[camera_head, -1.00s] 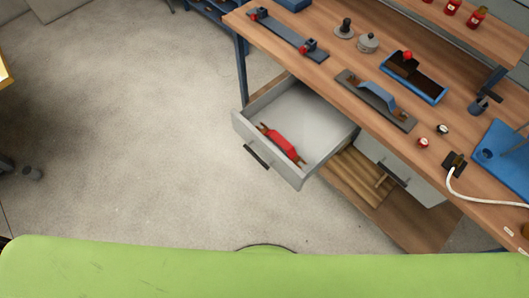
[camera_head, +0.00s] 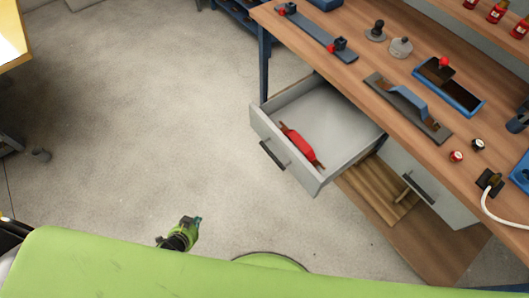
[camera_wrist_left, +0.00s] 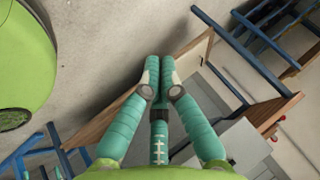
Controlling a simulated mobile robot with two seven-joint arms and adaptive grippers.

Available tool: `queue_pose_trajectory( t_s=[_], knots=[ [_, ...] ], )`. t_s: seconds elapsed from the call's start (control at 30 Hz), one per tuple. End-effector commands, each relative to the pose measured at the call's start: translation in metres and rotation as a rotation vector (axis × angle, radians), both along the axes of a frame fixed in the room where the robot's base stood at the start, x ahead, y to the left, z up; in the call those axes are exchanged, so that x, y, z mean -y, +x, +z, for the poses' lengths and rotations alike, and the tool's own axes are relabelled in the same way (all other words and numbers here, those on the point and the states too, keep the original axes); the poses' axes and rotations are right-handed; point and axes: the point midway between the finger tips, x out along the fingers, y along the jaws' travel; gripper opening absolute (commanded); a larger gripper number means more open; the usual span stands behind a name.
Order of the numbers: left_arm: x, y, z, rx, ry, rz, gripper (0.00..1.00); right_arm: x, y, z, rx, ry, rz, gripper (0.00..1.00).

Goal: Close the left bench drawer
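The left bench drawer (camera_head: 272,160) is pulled well out from under the wooden bench in the head view. It is light grey with a dark bar handle on its front (camera_head: 272,155). My right gripper is not in view.
The bench top (camera_head: 345,85) carries a blue tray (camera_head: 475,103), a dark plate with a blue handle and several small tools. A second drawer front (camera_head: 425,190) sits shut at right, beside a slatted wooden piece (camera_head: 378,190). Open floor (camera_head: 150,120) lies left of the drawer.

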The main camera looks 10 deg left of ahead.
Motion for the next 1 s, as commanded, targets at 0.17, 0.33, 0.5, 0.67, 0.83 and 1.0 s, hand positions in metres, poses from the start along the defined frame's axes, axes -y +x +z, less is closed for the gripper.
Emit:
queue_pose_trajectory(
  t_s=[0.17, 0.33, 0.5, 0.67, 0.83, 1.0],
  knots=[
    [0.008, 0.119, 0.053, 0.508, 0.196, -0.421, 0.0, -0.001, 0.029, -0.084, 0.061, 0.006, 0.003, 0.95],
    [0.049, 0.151, 0.124, 0.889, 0.376, -0.778, 0.0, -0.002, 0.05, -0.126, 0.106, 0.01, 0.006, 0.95],
    [0.078, 0.145, 0.162, 1.098, 0.483, -0.988, 0.0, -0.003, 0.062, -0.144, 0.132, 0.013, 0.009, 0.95],
    [0.089, 0.144, 0.175, 1.152, 0.511, -1.041, 0.0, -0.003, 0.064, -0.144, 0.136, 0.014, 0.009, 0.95],
    [0.105, 0.161, 0.177, 1.152, 0.51, -1.039, 0.0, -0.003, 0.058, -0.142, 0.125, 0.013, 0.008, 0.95],
    [0.131, 0.187, 0.177, 1.151, 0.508, -1.036, 0.0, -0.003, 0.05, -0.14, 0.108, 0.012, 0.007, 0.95]
  ],
)
